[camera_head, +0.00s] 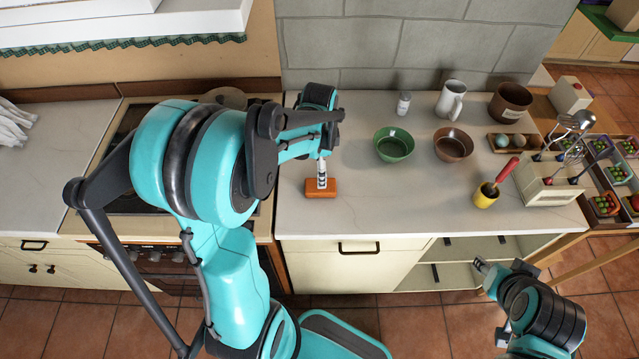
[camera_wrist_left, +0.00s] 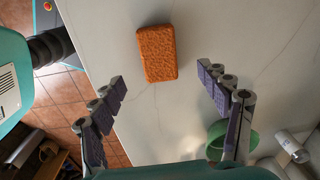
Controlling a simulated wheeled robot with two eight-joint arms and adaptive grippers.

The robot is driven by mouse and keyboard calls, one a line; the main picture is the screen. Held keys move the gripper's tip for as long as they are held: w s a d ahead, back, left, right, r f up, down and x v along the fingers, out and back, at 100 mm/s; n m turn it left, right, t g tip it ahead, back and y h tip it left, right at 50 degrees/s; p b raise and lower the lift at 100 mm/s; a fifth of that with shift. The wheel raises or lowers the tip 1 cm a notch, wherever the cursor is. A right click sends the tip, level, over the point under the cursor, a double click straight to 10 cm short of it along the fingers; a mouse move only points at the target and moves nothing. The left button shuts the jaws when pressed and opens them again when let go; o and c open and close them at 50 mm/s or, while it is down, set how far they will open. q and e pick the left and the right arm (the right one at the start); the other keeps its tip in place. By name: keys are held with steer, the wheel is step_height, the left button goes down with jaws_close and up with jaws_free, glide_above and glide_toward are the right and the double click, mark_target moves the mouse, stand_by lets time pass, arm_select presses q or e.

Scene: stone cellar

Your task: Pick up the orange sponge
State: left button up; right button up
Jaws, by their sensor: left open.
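The orange sponge (camera_head: 321,193) lies flat on the pale countertop (camera_head: 345,222), near its front edge. My left gripper (camera_head: 322,172) points down at the sponge from above in the head view. In the left wrist view, the sponge (camera_wrist_left: 157,53) shows ahead of the open left gripper (camera_wrist_left: 162,86), between the lines of its two spread fingers. Nothing is between the fingers; they look clear of the sponge. My right gripper (camera_head: 484,267) is low at the right, in front of the cabinet, and its fingers are too small to judge.
A green bowl (camera_head: 393,147) and a brown bowl (camera_head: 453,146) stand right of the sponge. Behind them are a shaker (camera_head: 403,104), a white mug (camera_head: 451,99) and a brown pot (camera_head: 510,103). A yellow cup (camera_head: 486,195) stands farther right. The counter around the sponge is clear.

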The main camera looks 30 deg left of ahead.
arm_select(q)
steer(key=shift+w+a+f+m, duration=0.15)
steer(key=shift+a+f+m, duration=0.05)
steer(key=shift+f+m, duration=0.1)
steer(key=shift+f, duration=0.3)
steer(key=f, duration=0.2)
steer(key=f+b, duration=0.1)
steer(key=f, duration=0.2)
steer(key=f+b, duration=0.1)
steer(key=f, duration=0.1)
steer(key=shift+d+f, duration=0.25)
steer(key=shift+d, duration=0.05)
arm_select(e)
steer(key=shift+s+d+f, duration=0.1)
steer(key=shift+s+f, duration=0.05)
steer(key=shift+f, duration=0.4)
steer(key=shift+s+f, duration=0.15)
steer(key=shift+f, duration=0.35)
arm_select(q)
steer(key=shift+r, duration=0.1)
steer(key=c, duration=1)
steer(key=shift+r, duration=0.15)
